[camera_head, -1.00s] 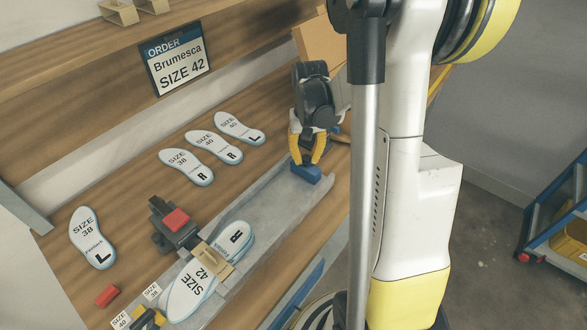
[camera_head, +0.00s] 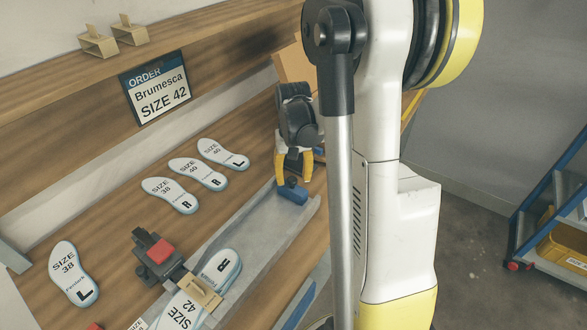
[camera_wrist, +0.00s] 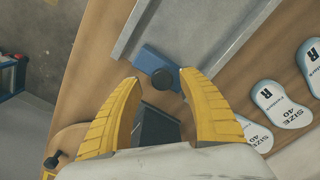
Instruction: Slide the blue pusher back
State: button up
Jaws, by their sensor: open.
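The blue pusher (camera_head: 292,195) sits at the far end of the grey channel (camera_head: 262,222) in the head view. In the wrist view the pusher (camera_wrist: 146,60) shows as a blue block with a round black knob (camera_wrist: 162,79). My gripper (camera_head: 293,180) is open just above and behind the pusher in the head view. In the wrist view its two yellow fingers (camera_wrist: 158,77) stand apart, with the knob between their tips. I cannot tell whether either finger touches the knob.
A size 42 insole (camera_head: 183,309) and another marked R (camera_head: 221,266) lie at the channel's near end, under a tan clip (camera_head: 201,291). A dark block with a red top (camera_head: 160,250) stands beside them. Several insoles (camera_head: 197,173) lie on the table to the left.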

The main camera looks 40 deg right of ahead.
aim_at(293, 178)
notch_tip(293, 178, up, 12)
jog(key=shift+f, duration=0.2)
jog(key=shift+a, duration=0.1)
dwell(0.4)
